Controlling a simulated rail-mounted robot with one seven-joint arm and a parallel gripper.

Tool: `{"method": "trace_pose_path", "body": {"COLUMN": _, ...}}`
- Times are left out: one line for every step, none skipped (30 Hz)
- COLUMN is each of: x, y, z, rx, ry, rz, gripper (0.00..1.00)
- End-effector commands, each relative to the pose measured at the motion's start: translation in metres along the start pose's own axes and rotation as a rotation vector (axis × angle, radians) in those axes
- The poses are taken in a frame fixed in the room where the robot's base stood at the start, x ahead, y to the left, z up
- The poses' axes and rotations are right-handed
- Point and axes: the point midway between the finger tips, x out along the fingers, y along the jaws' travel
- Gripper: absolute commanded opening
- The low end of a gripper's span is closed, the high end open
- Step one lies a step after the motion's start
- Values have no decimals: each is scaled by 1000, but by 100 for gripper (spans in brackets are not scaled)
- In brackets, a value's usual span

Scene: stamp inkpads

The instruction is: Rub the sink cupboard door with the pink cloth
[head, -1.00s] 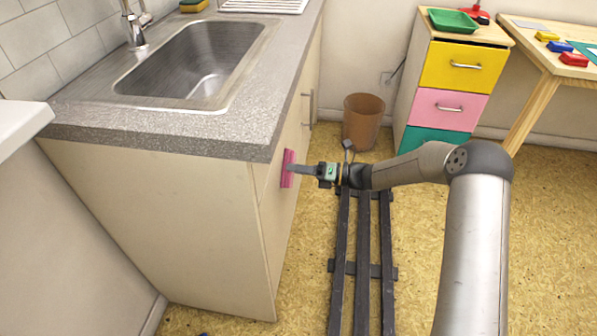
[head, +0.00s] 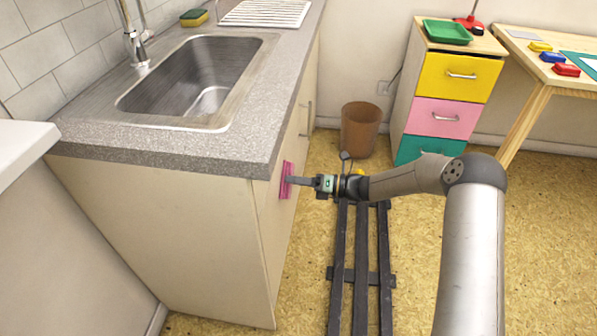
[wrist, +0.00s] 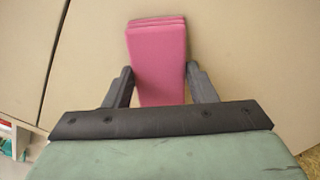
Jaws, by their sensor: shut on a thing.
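The pink cloth (head: 286,180) is a folded pad, upright against the cream sink cupboard door (head: 275,222). My gripper (head: 291,181) is shut on the cloth from the right side of the picture. In the wrist view the cloth (wrist: 157,60) stands between the two dark fingers (wrist: 160,88), and its far end is at the door surface (wrist: 240,45). I cannot tell for sure whether the cloth presses on the door. A dark gap between door panels runs left of the cloth in the wrist view.
The grey worktop (head: 200,147) with the sink (head: 190,80) overhangs just above the cloth. Door handles (head: 308,118) stick out farther back. A brown bin (head: 360,130) and a coloured drawer unit (head: 450,95) stand behind my arm. Dark rails (head: 361,270) lie on the floor.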

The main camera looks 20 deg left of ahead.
Motion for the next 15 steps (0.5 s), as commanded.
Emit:
{"method": "trace_pose_path", "body": {"x": 4, "y": 7, "z": -3, "rx": 4, "ry": 4, "rz": 9, "gripper": 33}}
{"method": "trace_pose_path", "body": {"x": 5, "y": 8, "z": -5, "rx": 3, "ry": 4, "rz": 9, "gripper": 33}}
{"method": "trace_pose_path", "body": {"x": 5, "y": 9, "z": -6, "rx": 3, "ry": 4, "rz": 10, "gripper": 33}}
{"method": "trace_pose_path", "body": {"x": 5, "y": 9, "z": -8, "rx": 3, "ry": 4, "rz": 10, "gripper": 33}}
{"method": "trace_pose_path", "body": {"x": 6, "y": 10, "z": -8, "rx": 3, "ry": 4, "rz": 11, "gripper": 33}}
{"method": "trace_pose_path", "body": {"x": 6, "y": 10, "z": -9, "rx": 3, "ry": 5, "rz": 12, "gripper": 33}}
{"method": "trace_pose_path", "body": {"x": 6, "y": 10, "z": -10, "rx": 3, "ry": 5, "rz": 12, "gripper": 33}}
{"method": "trace_pose_path", "body": {"x": 6, "y": 10, "z": -10, "rx": 2, "ry": 5, "rz": 12, "gripper": 33}}
{"method": "trace_pose_path", "body": {"x": 7, "y": 10, "z": -10, "rx": 2, "ry": 5, "rz": 13, "gripper": 33}}
{"method": "trace_pose_path", "body": {"x": 7, "y": 10, "z": -10, "rx": 2, "ry": 6, "rz": 14, "gripper": 33}}
{"method": "trace_pose_path", "body": {"x": 7, "y": 10, "z": -10, "rx": 2, "ry": 6, "rz": 14, "gripper": 33}}
{"method": "trace_pose_path", "body": {"x": 7, "y": 10, "z": -10, "rx": 2, "ry": 6, "rz": 14, "gripper": 33}}
{"method": "trace_pose_path", "body": {"x": 7, "y": 10, "z": -10, "rx": 2, "ry": 7, "rz": 15, "gripper": 33}}
{"method": "trace_pose_path", "body": {"x": 7, "y": 10, "z": -10, "rx": 2, "ry": 7, "rz": 15, "gripper": 33}}
{"method": "trace_pose_path", "body": {"x": 7, "y": 10, "z": -10, "rx": 2, "ry": 7, "rz": 15, "gripper": 33}}
